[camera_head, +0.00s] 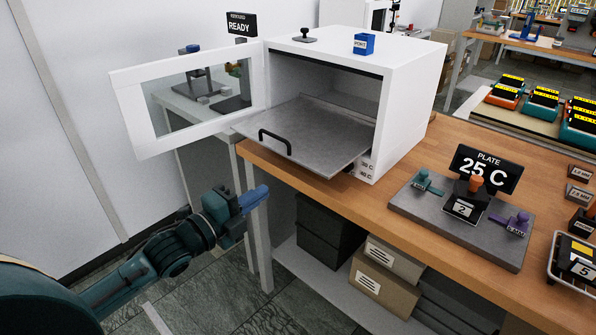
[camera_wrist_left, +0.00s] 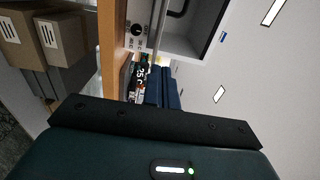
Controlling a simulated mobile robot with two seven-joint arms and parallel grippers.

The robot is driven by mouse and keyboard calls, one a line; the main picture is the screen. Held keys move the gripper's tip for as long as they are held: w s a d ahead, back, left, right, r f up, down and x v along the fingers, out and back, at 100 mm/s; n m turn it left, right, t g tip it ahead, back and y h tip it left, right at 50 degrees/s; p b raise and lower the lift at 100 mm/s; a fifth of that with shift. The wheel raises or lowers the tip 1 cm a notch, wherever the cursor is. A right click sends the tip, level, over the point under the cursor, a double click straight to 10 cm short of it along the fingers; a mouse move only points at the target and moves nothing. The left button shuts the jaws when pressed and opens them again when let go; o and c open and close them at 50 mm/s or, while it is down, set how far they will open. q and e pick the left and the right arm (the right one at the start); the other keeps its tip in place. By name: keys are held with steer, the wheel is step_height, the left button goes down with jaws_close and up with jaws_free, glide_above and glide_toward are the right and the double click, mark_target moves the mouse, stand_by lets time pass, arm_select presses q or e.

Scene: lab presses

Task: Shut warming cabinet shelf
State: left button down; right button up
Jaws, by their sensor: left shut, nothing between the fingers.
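The white warming cabinet (camera_head: 412,85) stands on the wooden bench with its glass-windowed door (camera_head: 128,110) swung wide open to the left. Its grey metal shelf (camera_head: 325,140) is slid partly out, past the cabinet front and over the bench edge. My right gripper is not in view.
A plate station (camera_head: 430,215) with a "25 C" sign stands right of the cabinet on the bench (camera_head: 330,205). Cardboard boxes (camera_head: 385,285) sit on the lower level. A "READY" sign (camera_head: 241,24) is behind the door. The floor before the bench is clear.

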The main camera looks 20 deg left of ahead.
mark_target(305, 166)
arm_select(q)
steer(key=p+x, duration=0.1)
steer(key=x, duration=1)
steer(key=shift+w+d+f, duration=0.1)
steer(key=shift+w, duration=0.1)
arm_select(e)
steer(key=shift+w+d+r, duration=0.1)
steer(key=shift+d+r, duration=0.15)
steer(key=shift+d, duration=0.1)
